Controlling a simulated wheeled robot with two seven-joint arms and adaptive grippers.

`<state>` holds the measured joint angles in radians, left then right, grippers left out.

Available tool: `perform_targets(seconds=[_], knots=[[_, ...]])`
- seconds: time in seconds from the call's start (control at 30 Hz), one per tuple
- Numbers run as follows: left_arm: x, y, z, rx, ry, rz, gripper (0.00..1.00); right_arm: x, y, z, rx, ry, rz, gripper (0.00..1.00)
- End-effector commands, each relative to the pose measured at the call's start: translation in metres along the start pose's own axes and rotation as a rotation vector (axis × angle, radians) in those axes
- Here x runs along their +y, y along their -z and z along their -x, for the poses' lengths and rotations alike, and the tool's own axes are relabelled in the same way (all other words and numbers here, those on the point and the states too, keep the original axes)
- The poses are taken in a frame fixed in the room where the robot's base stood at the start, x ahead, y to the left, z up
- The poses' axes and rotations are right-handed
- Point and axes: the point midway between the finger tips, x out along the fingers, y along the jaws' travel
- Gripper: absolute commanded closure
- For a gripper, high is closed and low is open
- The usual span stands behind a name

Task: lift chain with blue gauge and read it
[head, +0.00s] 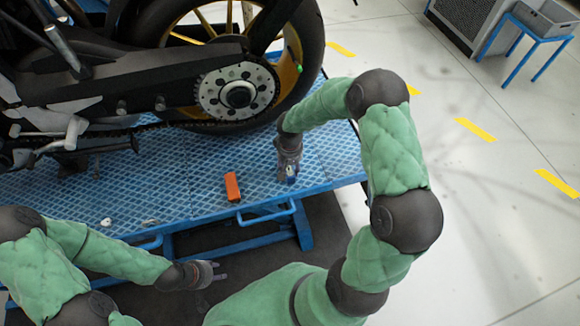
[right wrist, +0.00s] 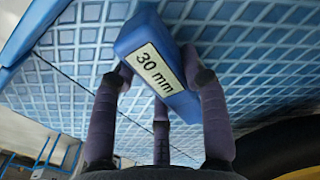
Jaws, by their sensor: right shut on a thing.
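The blue gauge (right wrist: 158,62), a block with a white label reading "30 mm", is held between the fingers of my right gripper (right wrist: 160,85) in the right wrist view. In the head view my right gripper (head: 290,172) points down over the blue platform, with a little of the blue gauge (head: 291,180) showing at its tips. I cannot tell whether the gauge touches the platform. The dark chain (head: 165,124) runs left from the rear sprocket (head: 238,92), above and left of the gauge, apart from it. My left gripper (head: 218,272) is open and empty in front of the platform.
An orange block (head: 232,187) lies on the blue platform (head: 190,170), left of my right gripper. Small pale pieces lie near the platform's front left. The motorcycle's rear wheel (head: 312,60) stands behind. A blue handle (head: 268,214) juts from the front edge.

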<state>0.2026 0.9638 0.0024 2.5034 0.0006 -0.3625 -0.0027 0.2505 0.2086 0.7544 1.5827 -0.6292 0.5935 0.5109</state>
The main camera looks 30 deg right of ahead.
Motion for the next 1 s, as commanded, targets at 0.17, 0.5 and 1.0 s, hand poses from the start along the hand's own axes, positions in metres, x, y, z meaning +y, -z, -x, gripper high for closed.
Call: perform_targets(seconds=[0.17, 0.5, 1.0], knots=[[-0.001, 0.0, -0.002, 0.0, 0.0, 0.0, 0.6, 0.0, 0.0, -0.002, 0.0, 0.0, 0.0, 0.95], [-0.002, 0.0, -0.005, 0.0, 0.0, 0.0, 0.6, 0.0, 0.0, -0.006, 0.0, 0.0, 0.0, 0.95], [-0.004, 0.0, -0.01, 0.0, 0.0, 0.0, 0.6, 0.0, 0.0, -0.011, 0.0, 0.0, 0.0, 0.44]])
